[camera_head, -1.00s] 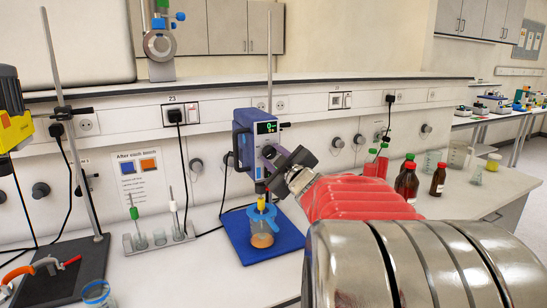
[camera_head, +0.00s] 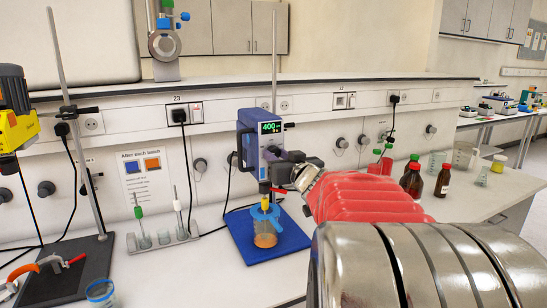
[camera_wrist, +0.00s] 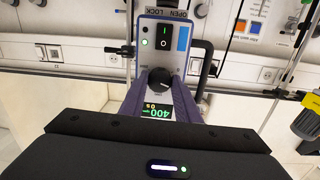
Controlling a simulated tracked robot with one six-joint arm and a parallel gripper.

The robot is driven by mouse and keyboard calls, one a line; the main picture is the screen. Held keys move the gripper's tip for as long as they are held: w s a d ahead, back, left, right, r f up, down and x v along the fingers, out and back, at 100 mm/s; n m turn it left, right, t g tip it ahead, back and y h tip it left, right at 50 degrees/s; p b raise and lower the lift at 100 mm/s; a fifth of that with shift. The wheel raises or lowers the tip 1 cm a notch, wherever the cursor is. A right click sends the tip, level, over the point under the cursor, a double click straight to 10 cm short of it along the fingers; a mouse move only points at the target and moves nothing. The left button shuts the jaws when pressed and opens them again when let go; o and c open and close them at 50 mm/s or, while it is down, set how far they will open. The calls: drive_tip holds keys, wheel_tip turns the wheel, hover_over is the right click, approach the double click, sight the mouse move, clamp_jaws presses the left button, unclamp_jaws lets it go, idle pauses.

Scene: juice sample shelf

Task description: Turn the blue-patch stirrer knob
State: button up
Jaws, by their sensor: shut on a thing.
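The stirrer (camera_head: 262,150) is a blue-violet unit on a blue base, with a green lit display (camera_head: 271,127) reading about 400. In the wrist view its front shows upside down, with a blue patch (camera_wrist: 184,38), a green light, a switch and the same display (camera_wrist: 157,112). The dark round stirrer knob (camera_wrist: 160,79) sits between my fingertips. My gripper (camera_head: 279,160) is shut on the knob, which is mostly hidden in the head view. A beaker (camera_head: 265,233) with orange contents stands under the stirrer.
A tube rack (camera_head: 165,240) stands left of the stirrer, near a clamp stand (camera_head: 90,190). Brown bottles (camera_head: 412,178) and other glassware stand to the right. A shelf (camera_head: 230,92) runs behind, above wall sockets.

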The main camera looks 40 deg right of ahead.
drive_tip(key=m, duration=1.3)
drive_tip(key=shift+s+d+f+m+y, duration=0.1)
drive_tip(key=shift+f+m+y, duration=0.1)
drive_tip(key=shift+m+y, duration=0.15)
drive_tip(key=o, duration=1)
drive_tip(key=shift+r, duration=0.15)
drive_tip(key=shift+o, duration=0.2)
drive_tip(key=shift+s+r, duration=0.1)
drive_tip(key=shift+s, duration=0.5)
drive_tip(key=v, duration=1.2)
drive_tip(key=shift+s, duration=0.3)
